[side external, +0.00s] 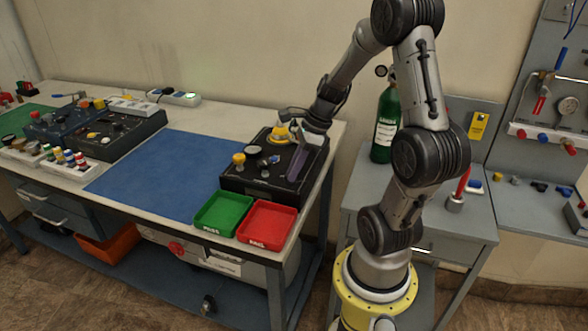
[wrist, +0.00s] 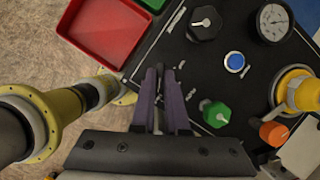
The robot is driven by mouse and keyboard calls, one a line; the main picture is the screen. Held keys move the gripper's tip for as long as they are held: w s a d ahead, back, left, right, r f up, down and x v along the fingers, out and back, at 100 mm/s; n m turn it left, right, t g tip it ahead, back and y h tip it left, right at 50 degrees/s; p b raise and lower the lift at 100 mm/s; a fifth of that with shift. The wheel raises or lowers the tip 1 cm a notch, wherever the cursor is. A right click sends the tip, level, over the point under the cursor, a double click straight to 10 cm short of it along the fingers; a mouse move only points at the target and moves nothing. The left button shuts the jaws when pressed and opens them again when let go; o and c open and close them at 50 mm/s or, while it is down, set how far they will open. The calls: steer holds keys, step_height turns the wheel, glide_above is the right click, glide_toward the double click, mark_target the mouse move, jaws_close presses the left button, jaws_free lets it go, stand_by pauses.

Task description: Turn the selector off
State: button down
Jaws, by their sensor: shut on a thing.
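The black trainer panel (wrist: 205,70) fills the upper right of the wrist view and stands near the table's right end in the side view (side external: 233,182). My gripper (wrist: 160,70) points down at the panel's edge nearest the red tray, its purple fingers close together. It is shut on what seems to be the selector, which the fingers hide, so its setting cannot be read. My gripper also shows over the panel in the side view (side external: 294,172). A black knob with a white pointer (wrist: 204,22) and a green knob (wrist: 216,113) stand clear of the fingers.
The panel also carries a gauge (wrist: 272,22), a blue button (wrist: 234,61), an orange knob (wrist: 272,133) and a yellow fitting (wrist: 297,92). Green (side external: 222,214) and red (side external: 266,224) trays sit in front. The blue mat (side external: 165,175) is clear.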

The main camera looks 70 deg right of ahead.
steer(key=shift+n, duration=0.3)
steer(key=n+g, duration=0.1)
steer(key=n, duration=0.1)
steer(key=n+y, duration=0.1)
steer(key=n, duration=0.2)
steer(key=shift+w+d+n+g+y, duration=0.2)
steer(key=shift+n+g+y, duration=0.1)
steer(key=shift+g, duration=0.1)
steer(key=n+g, duration=0.1)
steer(key=n, duration=0.2)
steer(key=shift+w+n+y, duration=0.15)
steer(key=shift+n+y, duration=0.25)
steer(key=n+g, duration=0.1)
steer(key=n, duration=0.2)
steer(key=shift+w+g, duration=0.15)
steer(key=shift+g, duration=0.15)
steer(key=n+g, duration=0.1)
steer(key=n, duration=0.2)
steer(key=n+g+h, duration=0.1)
steer(key=n, duration=0.2)
steer(key=shift+w, duration=0.2)
steer(key=n+g+h, duration=0.1)
steer(key=n, duration=0.3)
steer(key=shift+w+a+n, duration=0.1)
steer(key=shift+a+n, duration=0.05)
steer(key=shift+n, duration=0.25)
steer(key=c, duration=0.9)
jaws_free()
